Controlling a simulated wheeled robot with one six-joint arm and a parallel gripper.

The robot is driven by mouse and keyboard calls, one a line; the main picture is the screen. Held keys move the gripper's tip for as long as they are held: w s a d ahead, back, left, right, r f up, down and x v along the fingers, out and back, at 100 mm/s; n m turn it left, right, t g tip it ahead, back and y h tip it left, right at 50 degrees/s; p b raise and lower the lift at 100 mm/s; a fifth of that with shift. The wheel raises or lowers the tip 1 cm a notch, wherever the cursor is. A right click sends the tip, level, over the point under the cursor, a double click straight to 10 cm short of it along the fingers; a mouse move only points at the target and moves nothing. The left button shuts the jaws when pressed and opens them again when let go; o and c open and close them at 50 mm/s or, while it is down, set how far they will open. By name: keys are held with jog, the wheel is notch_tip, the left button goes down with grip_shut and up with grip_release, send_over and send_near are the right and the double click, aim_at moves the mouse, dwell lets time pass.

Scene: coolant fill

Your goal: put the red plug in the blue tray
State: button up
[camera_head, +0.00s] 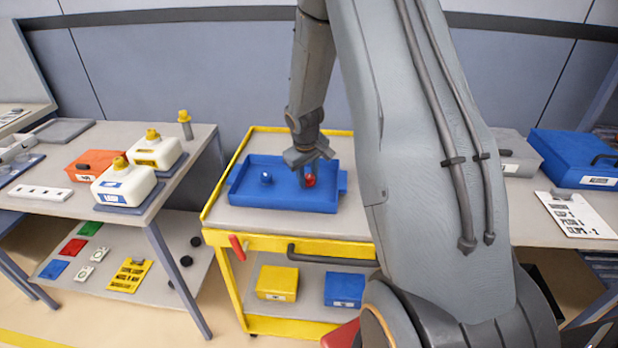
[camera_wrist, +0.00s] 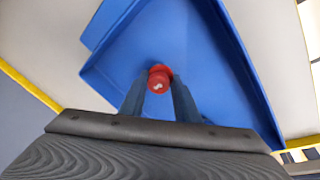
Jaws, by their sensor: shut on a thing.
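The red plug (camera_head: 310,180) is between the fingers of my gripper (camera_head: 309,170), over the right part of the blue tray (camera_head: 250,198). In the wrist view the red plug (camera_wrist: 159,78) sits at the fingertips of my gripper (camera_wrist: 158,88), with the blue tray (camera_wrist: 215,70) behind it. My gripper is shut on the plug. I cannot tell whether the plug touches the tray floor. The tray lies on the top of a yellow-edged cart.
The cart (camera_head: 285,219) has a lower shelf with a yellow box (camera_head: 277,283) and a blue box (camera_head: 344,290). A table with white jugs (camera_head: 124,184) stands at left.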

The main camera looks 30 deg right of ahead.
jog(key=o, duration=1.1)
jog(key=shift+s+f, duration=0.2)
jog(key=shift+f, duration=0.1)
jog(key=shift+s+f, duration=0.1)
jog(key=shift+s+a+f, duration=0.1)
jog(key=shift+a, duration=0.05)
jog(key=shift+r+p, duration=0.5)
jog(key=shift+r, duration=0.05)
jog(key=w+b+v, duration=0.1)
jog(key=b+v, duration=0.2)
jog(key=v, duration=0.8)
jog(key=s+a+y, duration=0.1)
jog(key=s+a, duration=0.6)
jog(key=s, duration=0.3)
jog(key=s+a+m+g+y, duration=0.1)
jog(key=s+a, duration=0.6)
jog(key=s, duration=0.4)
jog(key=shift+a+f+m, duration=0.15)
jog(key=shift+a+m, duration=0.05)
jog(key=shift+m, duration=0.1)
